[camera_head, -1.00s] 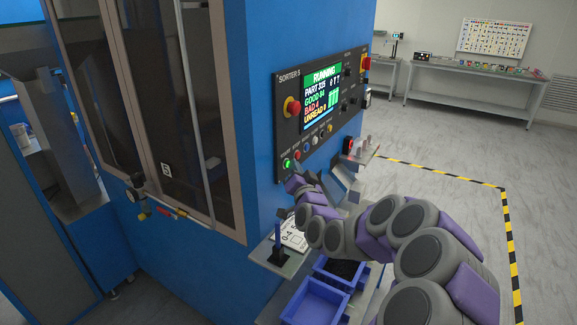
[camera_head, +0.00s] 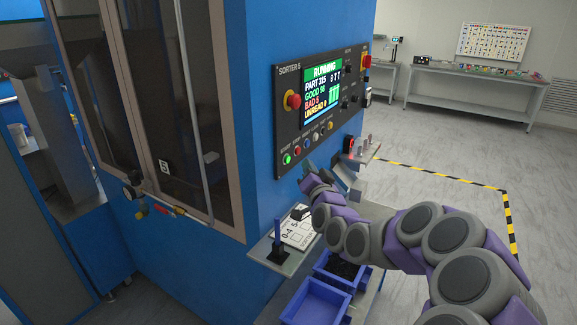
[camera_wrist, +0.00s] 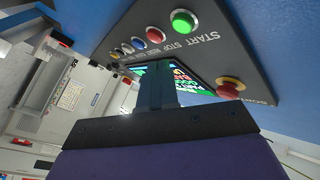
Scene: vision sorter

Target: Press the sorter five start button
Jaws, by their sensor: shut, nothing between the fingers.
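The sorter five control panel (camera_head: 322,100) is on the blue machine's side, with "SORTER 5" at its top. Its screen (camera_head: 322,95) has a green "RUNNING" bar. The green start button (camera_head: 287,159) is lit at the panel's lower left; the wrist view shows it (camera_wrist: 184,21) under the label START. My gripper (camera_head: 307,170) is shut and empty, right of and a little below the start button, apart from it. In the wrist view its closed fingers (camera_wrist: 158,72) point toward the panel, away from the start button.
A red knob (camera_head: 292,101) sits left of the screen. Several other buttons run right of start. Below are a shelf with a card (camera_head: 299,228), a blue pen in a stand (camera_head: 278,238) and blue bins (camera_head: 315,302).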

